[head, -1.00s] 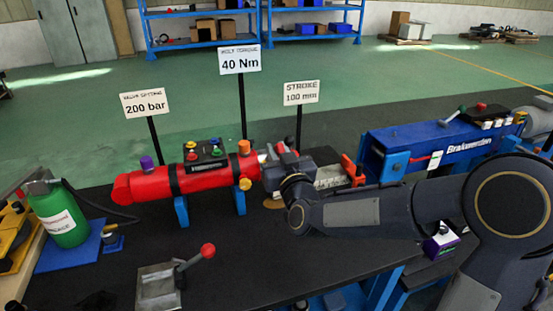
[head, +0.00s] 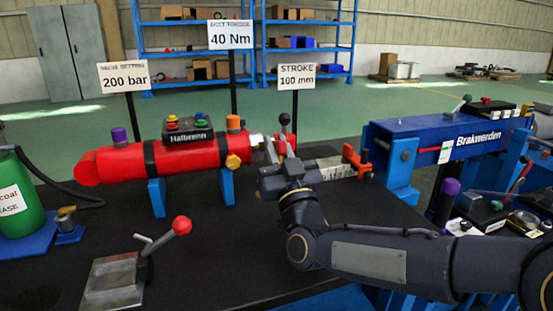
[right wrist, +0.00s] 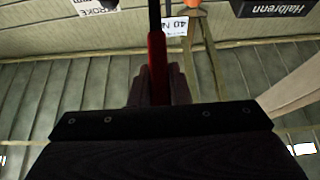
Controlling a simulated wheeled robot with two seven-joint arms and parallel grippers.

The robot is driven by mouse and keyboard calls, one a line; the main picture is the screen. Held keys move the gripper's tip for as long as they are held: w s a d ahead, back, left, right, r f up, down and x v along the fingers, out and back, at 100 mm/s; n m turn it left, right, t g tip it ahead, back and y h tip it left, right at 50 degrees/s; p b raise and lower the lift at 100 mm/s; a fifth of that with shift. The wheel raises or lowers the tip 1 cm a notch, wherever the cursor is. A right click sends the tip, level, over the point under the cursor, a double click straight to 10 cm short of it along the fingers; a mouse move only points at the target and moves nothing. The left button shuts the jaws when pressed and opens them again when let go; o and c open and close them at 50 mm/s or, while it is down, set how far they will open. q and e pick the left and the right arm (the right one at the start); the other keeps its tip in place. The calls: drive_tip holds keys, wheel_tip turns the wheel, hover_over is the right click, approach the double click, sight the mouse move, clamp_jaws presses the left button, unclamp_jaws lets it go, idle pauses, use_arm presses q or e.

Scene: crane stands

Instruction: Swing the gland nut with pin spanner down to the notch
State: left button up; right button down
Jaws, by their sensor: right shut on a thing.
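The red cylinder (head: 115,163) lies across blue supports, with a bright rod end at its right. A pin spanner with a black knob (head: 284,118) and a red part (head: 284,141) stands roughly upright beside that end. My right gripper (head: 272,160) is at the spanner, just right of the cylinder end. In the right wrist view its fingers are shut on the red spanner handle (right wrist: 157,65), whose dark end points up in the picture. The gland nut and the notch cannot be made out clearly; my gripper covers part of that area. My left gripper is not in view.
A blue frame marked Brakwerden (head: 455,145) stands at the right. A metal block with a red-knobbed lever (head: 181,226) sits at the front left, a green bottle (head: 18,205) at the far left. Three signs on posts stand behind the cylinder. The black bench top between is clear.

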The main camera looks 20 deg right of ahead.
drive_tip(key=shift+f, duration=0.15)
drive_tip(key=c, duration=1.4)
unclamp_jaws()
drive_tip(key=shift+o, duration=0.2)
drive_tip(key=shift+s+f, duration=0.2)
drive_tip(key=shift+s, duration=0.3)
drive_tip(key=s+f+p, duration=0.1)
drive_tip(key=s+f, duration=0.1)
drive_tip(key=s, duration=1.3)
drive_tip(key=shift+s+d, duration=0.2)
drive_tip(key=shift+d, duration=0.05)
